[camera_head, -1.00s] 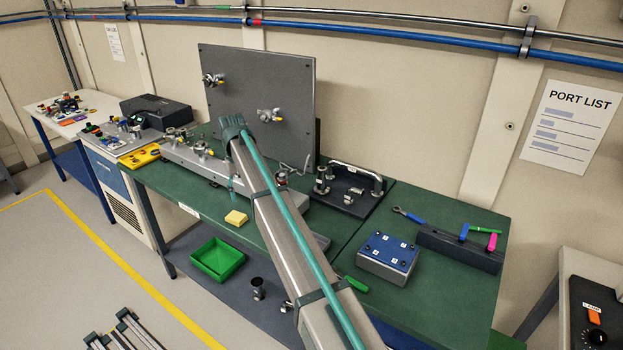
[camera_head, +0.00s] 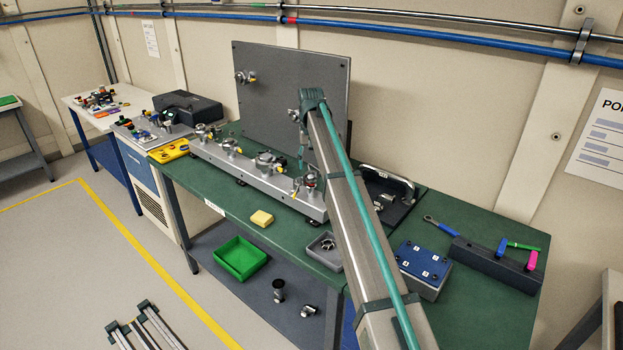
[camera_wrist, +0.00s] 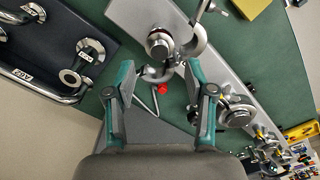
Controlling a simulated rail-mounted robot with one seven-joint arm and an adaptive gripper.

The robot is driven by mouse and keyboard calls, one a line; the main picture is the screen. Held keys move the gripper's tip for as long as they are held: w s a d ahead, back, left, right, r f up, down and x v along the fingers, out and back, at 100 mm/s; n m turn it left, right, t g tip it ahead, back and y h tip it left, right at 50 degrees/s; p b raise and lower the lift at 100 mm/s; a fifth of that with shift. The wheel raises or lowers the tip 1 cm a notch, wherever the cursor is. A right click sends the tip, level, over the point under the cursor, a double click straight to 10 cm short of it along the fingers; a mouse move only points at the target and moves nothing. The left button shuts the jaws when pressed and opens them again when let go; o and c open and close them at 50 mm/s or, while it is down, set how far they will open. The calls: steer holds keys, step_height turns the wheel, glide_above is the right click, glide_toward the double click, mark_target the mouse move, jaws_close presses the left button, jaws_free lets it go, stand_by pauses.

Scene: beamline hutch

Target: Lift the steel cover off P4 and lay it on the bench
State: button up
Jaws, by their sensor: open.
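The long steel manifold (camera_head: 240,172) lies along the green bench (camera_head: 235,202), with several round port fittings on top. No P4 label is readable. My gripper (camera_head: 302,164) hangs over the manifold's right end, near its rightmost fitting (camera_head: 308,180). In the wrist view my gripper (camera_wrist: 160,80) is open, with nothing held between its teal fingers. Just beyond the fingertips are a round steel fitting (camera_wrist: 159,44) and a curved steel clamp (camera_wrist: 198,38). A small red knob (camera_wrist: 162,88) shows between the fingers. I cannot tell which part is the steel cover.
A tall grey panel (camera_head: 270,80) stands behind the manifold. A dark board with a handle (camera_head: 400,210) is right of it. Bare bench lies left of the yellow block.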

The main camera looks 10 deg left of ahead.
mark_target(311, 176)
steer(key=shift+f+p, duration=1.2)
steer(key=shift+f, duration=1.2)
jaws_close()
